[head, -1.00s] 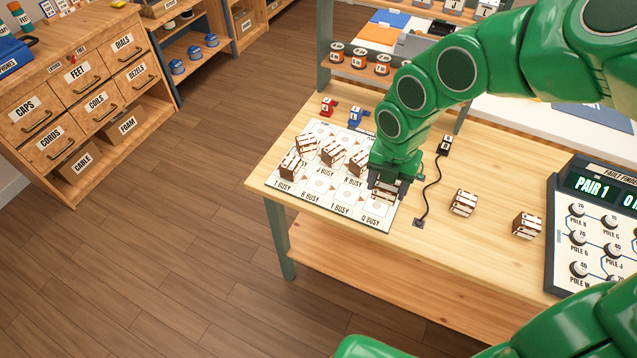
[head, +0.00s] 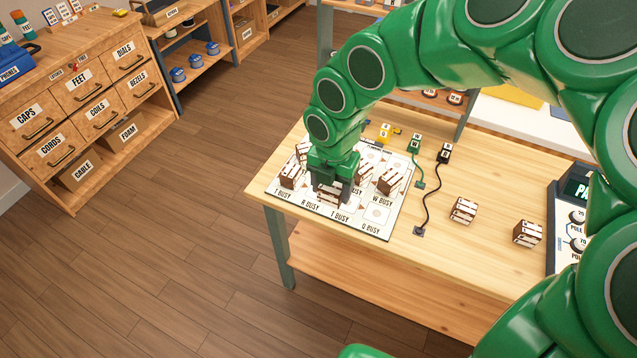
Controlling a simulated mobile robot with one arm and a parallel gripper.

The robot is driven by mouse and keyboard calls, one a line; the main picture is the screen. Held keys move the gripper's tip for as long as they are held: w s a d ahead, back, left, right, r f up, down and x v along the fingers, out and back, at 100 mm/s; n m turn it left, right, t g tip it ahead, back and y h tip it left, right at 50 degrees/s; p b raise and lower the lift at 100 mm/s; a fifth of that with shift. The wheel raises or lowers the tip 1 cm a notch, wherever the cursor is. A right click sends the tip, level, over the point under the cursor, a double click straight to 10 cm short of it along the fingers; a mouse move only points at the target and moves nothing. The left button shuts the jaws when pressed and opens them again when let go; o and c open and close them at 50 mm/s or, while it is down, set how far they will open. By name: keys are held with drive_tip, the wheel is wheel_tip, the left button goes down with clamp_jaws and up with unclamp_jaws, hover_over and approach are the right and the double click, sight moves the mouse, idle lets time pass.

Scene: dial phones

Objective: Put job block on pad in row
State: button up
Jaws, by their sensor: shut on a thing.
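My gripper (head: 330,187) is shut on a brown-and-white striped job block (head: 327,196). It points down over the front row of the white pad sheet (head: 364,233), just behind the R BUSY label. I cannot tell whether the held block touches the sheet. Another striped block (head: 291,177) stands close on its left, behind the T BUSY label. A block (head: 390,180) stands to the right, by the W BUSY label. More blocks behind are partly hidden by my gripper.
Two striped blocks, one nearer (head: 463,210) and one farther right (head: 528,233), stand on the wooden bench (head: 440,262). A black plug (head: 444,153) with a cord and a green plug (head: 414,143) lie right of the sheet.

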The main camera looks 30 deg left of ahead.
drive_tip(key=w+a+f, duration=0.4)
drive_tip(key=w+f, duration=0.1)
drive_tip(key=w+a+f, duration=0.3)
drive_tip(key=shift+w+f, duration=0.15)
drive_tip(key=shift+w+a+f, duration=0.15)
drive_tip(key=shift+f, duration=1.7)
drive_tip(key=o, duration=1.1)
drive_tip(key=shift+f, duration=0.1)
